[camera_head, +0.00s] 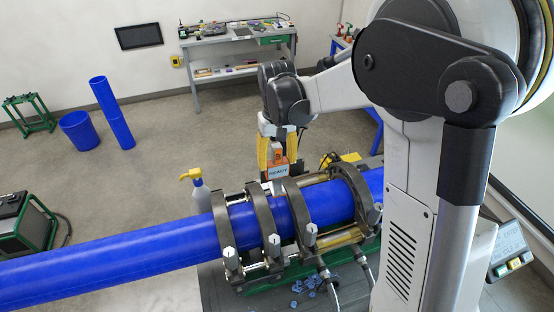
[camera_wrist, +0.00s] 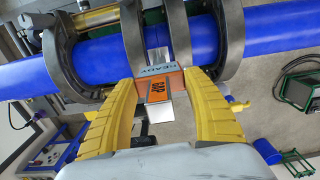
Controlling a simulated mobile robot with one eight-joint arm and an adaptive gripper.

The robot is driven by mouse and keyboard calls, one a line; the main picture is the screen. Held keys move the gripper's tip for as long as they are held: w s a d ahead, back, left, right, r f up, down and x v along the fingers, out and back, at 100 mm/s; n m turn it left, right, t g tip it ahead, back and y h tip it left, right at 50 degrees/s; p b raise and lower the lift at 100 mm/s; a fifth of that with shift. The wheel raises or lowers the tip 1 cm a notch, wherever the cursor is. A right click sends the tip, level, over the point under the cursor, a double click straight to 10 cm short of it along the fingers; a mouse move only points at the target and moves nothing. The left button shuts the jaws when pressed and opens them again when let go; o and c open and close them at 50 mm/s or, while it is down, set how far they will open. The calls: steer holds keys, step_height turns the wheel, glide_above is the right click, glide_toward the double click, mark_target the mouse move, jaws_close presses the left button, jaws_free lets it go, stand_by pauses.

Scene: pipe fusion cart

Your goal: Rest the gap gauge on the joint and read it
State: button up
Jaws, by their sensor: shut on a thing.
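The gap gauge (camera_head: 278,169) is a small orange and grey block. Its pale screen reads READY, and an orange GAP label (camera_wrist: 158,87) shows in the wrist view. My gripper (camera_head: 277,145) has its yellow fingers shut on the gauge's two sides; they also show in the wrist view (camera_wrist: 160,98). The gauge is over the blue pipe (camera_head: 115,246), at the gap between two middle clamp rings. In the wrist view its far end lies in front of the bare blue pipe (camera_wrist: 147,37) between the rings. I cannot tell whether it touches the pipe. No seam is clearly visible.
Dark clamp rings (camera_head: 301,216) grip the pipe, with bolts and brass cylinders beside them. A yellow-topped spray bottle (camera_head: 198,192) stands behind the pipe. Blue shavings (camera_head: 308,286) lie in front.

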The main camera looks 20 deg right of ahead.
mark_target(277, 176)
steer(key=shift+f+b, duration=2.55)
steer(key=shift+f, duration=0.8)
steer(key=shift+f+b, duration=0.7)
steer(key=shift+b, duration=0.05)
stand_by(0.7)
stand_by(0.9)
